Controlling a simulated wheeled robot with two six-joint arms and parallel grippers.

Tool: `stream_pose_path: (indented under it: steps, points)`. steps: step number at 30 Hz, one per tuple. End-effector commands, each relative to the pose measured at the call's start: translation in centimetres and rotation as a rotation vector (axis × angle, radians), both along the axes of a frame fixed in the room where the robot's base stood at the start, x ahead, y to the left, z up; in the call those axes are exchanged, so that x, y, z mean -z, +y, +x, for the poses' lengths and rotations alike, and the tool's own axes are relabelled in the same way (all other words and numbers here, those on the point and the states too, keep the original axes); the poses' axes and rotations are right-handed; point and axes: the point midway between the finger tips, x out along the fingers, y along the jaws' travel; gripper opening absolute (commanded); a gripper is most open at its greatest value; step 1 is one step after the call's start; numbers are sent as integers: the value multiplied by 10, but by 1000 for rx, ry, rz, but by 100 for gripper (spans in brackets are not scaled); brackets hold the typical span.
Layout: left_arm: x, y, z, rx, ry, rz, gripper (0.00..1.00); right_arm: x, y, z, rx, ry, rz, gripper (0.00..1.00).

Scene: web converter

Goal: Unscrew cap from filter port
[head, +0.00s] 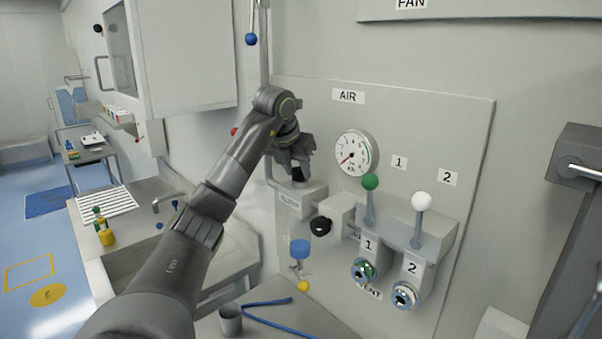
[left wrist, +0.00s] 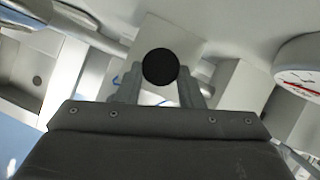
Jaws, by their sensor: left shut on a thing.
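My left gripper (head: 297,163) reaches in from the left at the panel, above the filter block (head: 302,198). In the left wrist view, its two fingers (left wrist: 160,92) are shut on a round black cap (left wrist: 160,67), one finger on each side. In the head view only a small dark part of the cap (head: 297,174) shows under the gripper, just above the block. I cannot tell whether the cap still touches the port. The port itself is hidden. My right gripper is not in view.
A pressure gauge (head: 357,152) is close to the right of the gripper. Levers with a green knob (head: 370,182) and a white knob (head: 421,201) stand farther right. A black knob (head: 320,226) and a blue cap (head: 299,247) are below. A grey cup (head: 230,319) stands on the bench.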

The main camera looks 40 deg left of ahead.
Motion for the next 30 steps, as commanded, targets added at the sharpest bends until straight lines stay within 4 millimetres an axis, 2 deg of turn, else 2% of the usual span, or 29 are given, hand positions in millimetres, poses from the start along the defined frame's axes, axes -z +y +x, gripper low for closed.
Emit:
stream_pose_path:
  steps: [4, 5, 9, 17, 25, 30]
  points:
    - [2, 0, 0, 3, 4, -2, 0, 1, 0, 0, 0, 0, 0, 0]
    - [2, 0, 0, 3, 4, -2, 35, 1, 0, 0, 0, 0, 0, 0]
    - [1, 0, 0, 3, 3, -2, 52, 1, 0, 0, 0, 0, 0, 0]
    - [0, 0, 0, 9, 1, -1, 52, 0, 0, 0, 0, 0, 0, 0]
    - [1, 4, -1, 224, 2, -1, 52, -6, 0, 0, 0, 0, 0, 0]
    - [1, 4, -1, 269, 0, -1, 52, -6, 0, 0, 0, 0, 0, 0]
